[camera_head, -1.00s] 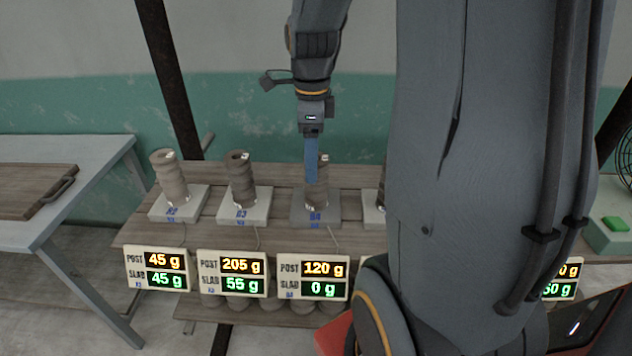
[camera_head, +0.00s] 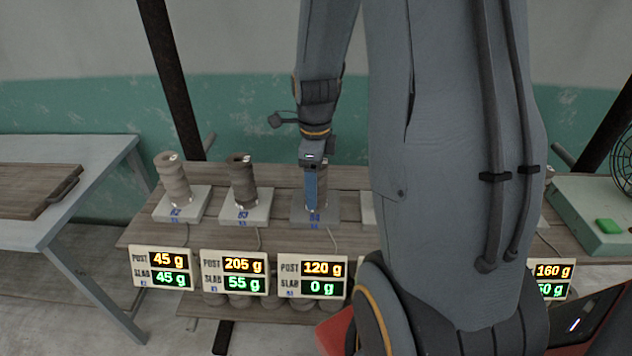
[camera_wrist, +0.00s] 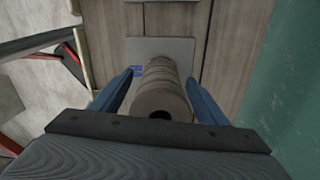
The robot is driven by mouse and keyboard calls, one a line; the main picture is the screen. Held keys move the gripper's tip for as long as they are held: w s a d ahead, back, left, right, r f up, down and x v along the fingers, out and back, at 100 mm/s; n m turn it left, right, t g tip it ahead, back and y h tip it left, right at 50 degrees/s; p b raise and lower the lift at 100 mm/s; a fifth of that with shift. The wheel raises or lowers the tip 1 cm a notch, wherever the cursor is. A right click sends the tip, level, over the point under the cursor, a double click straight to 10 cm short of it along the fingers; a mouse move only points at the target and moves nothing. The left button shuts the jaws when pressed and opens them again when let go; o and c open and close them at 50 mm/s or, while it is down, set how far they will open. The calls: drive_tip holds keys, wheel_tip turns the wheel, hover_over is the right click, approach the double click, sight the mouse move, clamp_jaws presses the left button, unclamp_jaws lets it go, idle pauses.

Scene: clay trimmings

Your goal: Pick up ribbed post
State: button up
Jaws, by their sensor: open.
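A grey-brown ribbed post stands upright on the dark grey slab (camera_head: 297,212) marked 84. It is mostly hidden behind my gripper in the head view. In the wrist view the ribbed post (camera_wrist: 159,92) stands between the two blue fingers, its round top with a dark hole facing the camera. My gripper (camera_head: 311,203) is open and lowered around the post. A gap shows between the post and the left finger; the right finger is close to the post, and I cannot tell if they touch. The slab also shows in the wrist view (camera_wrist: 183,47).
Similar posts (camera_head: 173,180) (camera_head: 242,180) stand on paler slabs to the left. Weight displays (camera_head: 312,277) hang along the bench front (camera_head: 140,236); the one below my gripper reads post 120 g, slab 0 g. My arm hides the bench's right part.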

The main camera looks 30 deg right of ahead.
drive_tip(key=shift+c, duration=0.4)
drive_tip(key=c, duration=1.5)
